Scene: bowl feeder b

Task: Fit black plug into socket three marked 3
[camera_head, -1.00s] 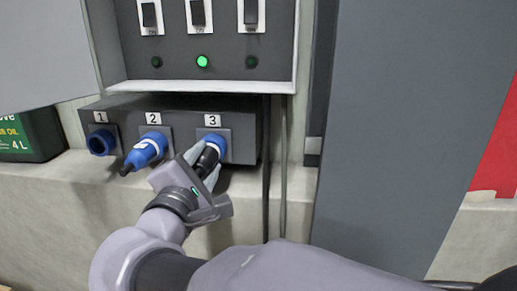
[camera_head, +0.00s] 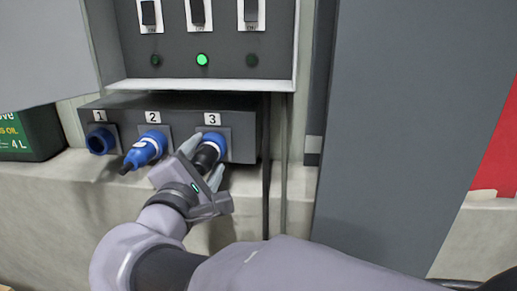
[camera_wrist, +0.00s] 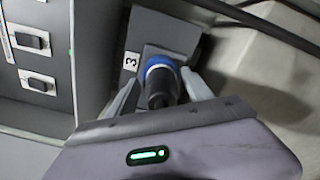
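The black plug (camera_head: 205,157) sits in the blue socket three (camera_head: 214,140), under the label 3 on the grey socket box. The plug's front end is inside the socket's blue collar, so its depth is hidden. In the wrist view the black plug (camera_wrist: 161,88) points out from the blue collar (camera_wrist: 160,66), beside the label 3. My gripper (camera_head: 203,160) is open around the plug, one finger on each side. The wrist view shows gaps between the plug and the fingers of my gripper (camera_wrist: 160,92).
Socket one (camera_head: 101,141) is empty. A blue plug (camera_head: 146,150) is in socket two. Above is a switch panel (camera_head: 225,40) with the middle green lamp lit. A grey cabinet door or panel (camera_head: 410,130) stands to the right. A concrete ledge (camera_head: 60,185) runs below.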

